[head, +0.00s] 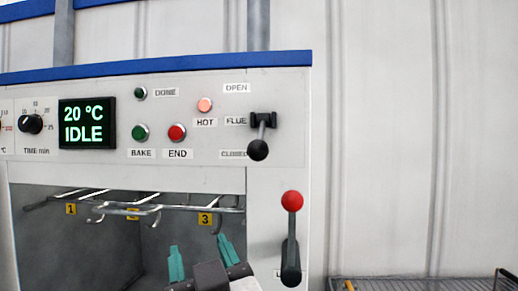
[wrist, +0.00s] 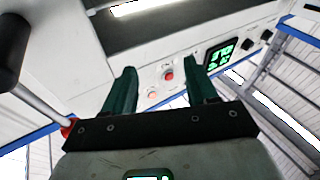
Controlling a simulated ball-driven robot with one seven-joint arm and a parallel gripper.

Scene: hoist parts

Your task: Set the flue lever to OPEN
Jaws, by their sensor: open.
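The flue lever (head: 258,150) is on the panel at the right in the head view. Its arm hangs down from the black pivot, with its black knob beside the CLOSED label (head: 233,154). The OPEN label (head: 236,88) is above the pivot. My gripper (head: 202,254) is below and left of the lever, apart from it, with its two green fingers spread and nothing between them. The wrist view also shows the open gripper (wrist: 161,84) facing the panel; I cannot make out the flue lever there.
A second lever with a red ball (head: 292,201) stands upright below the flue lever; its rod (wrist: 40,102) shows at the wrist view's left. Left are the display (head: 87,122), the END button (head: 177,132) and hooks (head: 130,208) in the opening. A wire rack (head: 425,284) is at lower right.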

